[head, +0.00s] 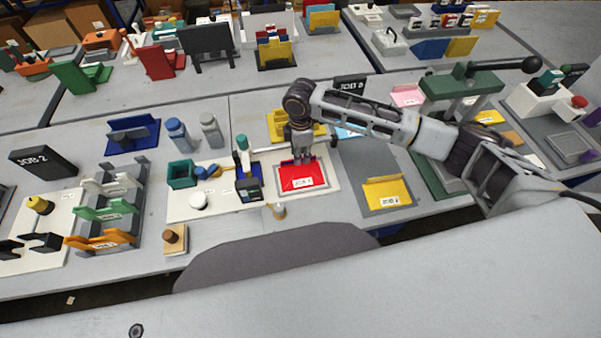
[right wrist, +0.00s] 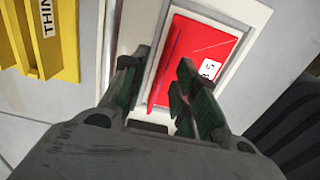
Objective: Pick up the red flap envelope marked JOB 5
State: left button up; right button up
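The red flap envelope (head: 300,180) lies in a white tray (head: 278,187) near the table's front, with a small white label on it. In the right wrist view the envelope (right wrist: 205,45) shows a label ending in 5. My right gripper (head: 302,159) is over the envelope's back edge. In the right wrist view its fingers (right wrist: 162,65) stand apart, one over the white rim and the other over the red face, with the envelope's edge strip between them. I cannot tell whether they touch it. My left gripper is not in view.
A yellow holder (head: 283,126) stands behind. A green-topped bottle (head: 243,152) and a dark block (head: 249,190) stand close on the left. A small tan peg (head: 279,211) stands in front.

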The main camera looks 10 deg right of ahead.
aim_at(301, 173)
jog(key=shift+s+f, duration=0.1)
jog(key=shift+f, duration=1.5)
jog(key=shift+c, duration=0.2)
grip_shut()
